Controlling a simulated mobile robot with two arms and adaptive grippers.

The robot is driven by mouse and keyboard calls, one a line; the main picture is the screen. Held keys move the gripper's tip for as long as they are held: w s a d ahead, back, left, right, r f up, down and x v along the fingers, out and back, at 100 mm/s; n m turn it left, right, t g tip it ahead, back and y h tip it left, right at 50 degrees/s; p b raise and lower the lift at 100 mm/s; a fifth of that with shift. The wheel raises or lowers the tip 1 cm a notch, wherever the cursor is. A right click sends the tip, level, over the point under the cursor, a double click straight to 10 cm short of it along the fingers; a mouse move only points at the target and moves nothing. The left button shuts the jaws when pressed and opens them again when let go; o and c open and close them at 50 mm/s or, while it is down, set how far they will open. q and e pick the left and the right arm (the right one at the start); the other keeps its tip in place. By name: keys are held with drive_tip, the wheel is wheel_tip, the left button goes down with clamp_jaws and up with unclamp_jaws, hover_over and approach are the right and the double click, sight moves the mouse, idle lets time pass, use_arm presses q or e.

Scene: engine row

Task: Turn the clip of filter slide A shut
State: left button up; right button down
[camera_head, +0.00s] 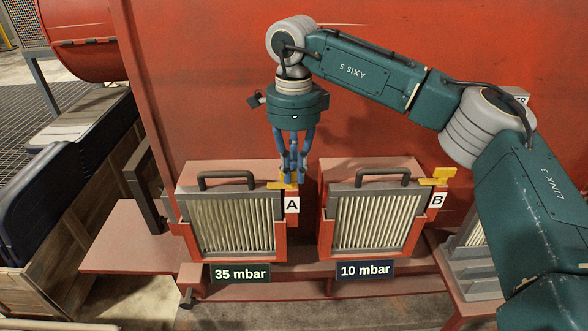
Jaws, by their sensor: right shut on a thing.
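Filter slide A (236,226) sits in its red housing at the left, with a dark carry handle on top and a 35 mbar plate below. Its yellow clip (283,185) is at the top right corner, just above the A label (292,204). My right gripper (292,180) points down with its blue fingers closed on this clip. The fingers hide part of the clip, and its exact angle is hard to tell. My left gripper is not in view.
Filter slide B (375,226) stands to the right with its own yellow clip (438,176) and a 10 mbar plate (366,270). A red wall (200,90) rises close behind both slides. My right arm spans the upper right.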

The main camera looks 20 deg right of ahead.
sight(294, 172)
idle(0.3)
drive_tip(key=c, duration=1.7)
unclamp_jaws()
drive_tip(key=shift+c, duration=0.2)
wheel_tip(294, 172, up, 12)
